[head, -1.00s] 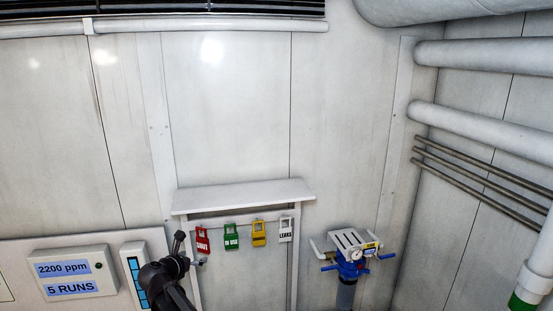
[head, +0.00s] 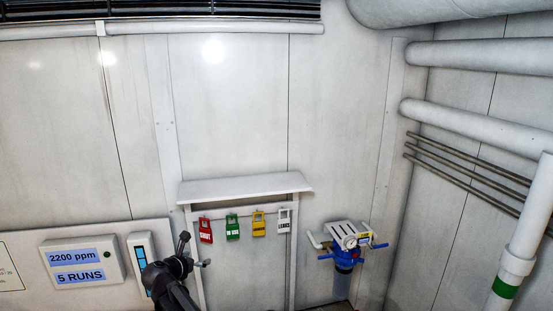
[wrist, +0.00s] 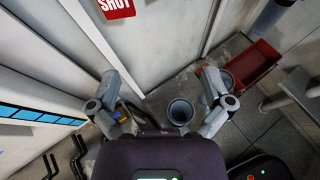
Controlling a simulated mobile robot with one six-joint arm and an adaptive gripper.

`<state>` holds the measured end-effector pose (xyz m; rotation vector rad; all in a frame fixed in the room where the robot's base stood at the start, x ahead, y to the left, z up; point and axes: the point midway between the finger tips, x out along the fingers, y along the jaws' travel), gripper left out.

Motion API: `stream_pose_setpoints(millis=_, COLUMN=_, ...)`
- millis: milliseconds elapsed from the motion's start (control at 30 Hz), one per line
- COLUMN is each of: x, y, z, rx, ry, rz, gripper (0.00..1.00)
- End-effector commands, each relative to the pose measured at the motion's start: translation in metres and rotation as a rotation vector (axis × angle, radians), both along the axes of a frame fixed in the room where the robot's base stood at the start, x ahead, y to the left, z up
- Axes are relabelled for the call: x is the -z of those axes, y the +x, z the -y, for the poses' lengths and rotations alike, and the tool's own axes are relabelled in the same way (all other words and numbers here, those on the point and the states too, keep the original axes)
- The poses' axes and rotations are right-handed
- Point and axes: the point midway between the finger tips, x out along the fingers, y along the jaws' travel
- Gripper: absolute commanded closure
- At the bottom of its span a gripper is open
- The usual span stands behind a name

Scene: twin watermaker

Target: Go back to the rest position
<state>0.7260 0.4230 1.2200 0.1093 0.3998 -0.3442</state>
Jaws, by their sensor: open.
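My gripper (head: 194,253) is at the lower middle of the head view, in front of the wall just left of and below the hanging tags. In the wrist view my gripper (wrist: 162,112) has its two fingers spread wide apart with nothing between them. Below them, on the floor, stands a grey bucket (wrist: 180,111), apart from the fingers. My arm's rest position is not marked by anything in view.
Red (head: 206,230), green (head: 232,228), yellow (head: 258,223) and white (head: 284,220) tags hang under a shelf (head: 245,187). A blue filter unit (head: 345,255) is to the right. A display box (head: 82,265) is at left. A red bin (wrist: 252,63) sits on the floor.

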Motion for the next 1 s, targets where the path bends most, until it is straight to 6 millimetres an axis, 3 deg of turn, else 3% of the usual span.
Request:
stream_pose_setpoints(millis=267, x=0.014, y=0.001, z=0.035, rx=0.096, ry=0.112, rz=-0.016, gripper=0.0)
stream_pose_setpoints(millis=467, x=0.03, y=0.001, z=0.074, rx=0.213, ry=0.238, rz=-0.032, gripper=0.0)
stream_pose_setpoints(millis=567, x=0.04, y=-0.001, z=0.1, rx=0.297, ry=0.322, rz=-0.039, gripper=0.0)
stream_pose_setpoints(millis=767, x=0.07, y=-0.013, z=0.173, rx=0.553, ry=0.563, rz=-0.047, gripper=0.0)
stream_pose_setpoints(millis=1000, x=0.105, y=-0.039, z=0.252, rx=0.903, ry=0.848, rz=-0.033, gripper=0.0)
